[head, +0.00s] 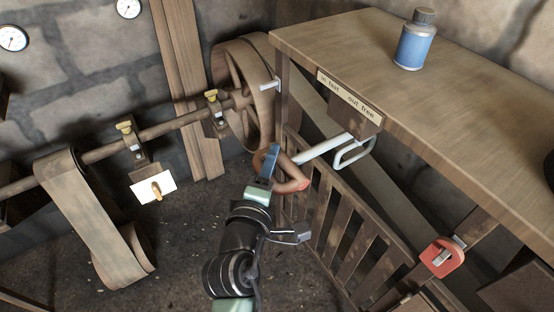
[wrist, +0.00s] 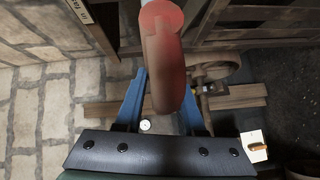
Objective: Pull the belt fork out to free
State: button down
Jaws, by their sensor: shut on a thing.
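The belt fork shows in the head view as a pale rod (head: 322,148) under the bench, with a wire loop (head: 355,152) at its right end. A curved red-brown handle (head: 292,182) joins its left end. My gripper (head: 267,158) has blue fingers closed around this handle. In the wrist view the handle (wrist: 164,50), brighter red at its end, runs between the fingers of my gripper (wrist: 163,82). A label reading "in fast, out free" (head: 348,95) sits on the bench edge above the rod. I cannot tell how the loop sits against the belt.
The wooden bench (head: 400,100) carries a blue bottle (head: 416,42). A slatted guard (head: 345,225) stands below it, close to my gripper. A large spoked pulley (head: 245,90) and line shaft (head: 170,125) are at left. A red padlock-like tag (head: 441,257) hangs at lower right.

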jog(key=shift+s+a+f, duration=0.15)
jog(key=shift+a+f, duration=0.25)
jog(key=shift+f, duration=0.2)
jog(key=c, duration=0.7)
grip_release()
jog(key=shift+r, duration=0.15)
jog(key=shift+d+r, duration=0.15)
jog(key=s, duration=0.4)
jog(key=s+a+r, duration=0.1)
jog(key=s, duration=0.3)
jog(key=s+a, duration=0.1)
jog(key=s, duration=0.3)
jog(key=shift+s+r, duration=0.3)
jog(key=shift+r, duration=0.1)
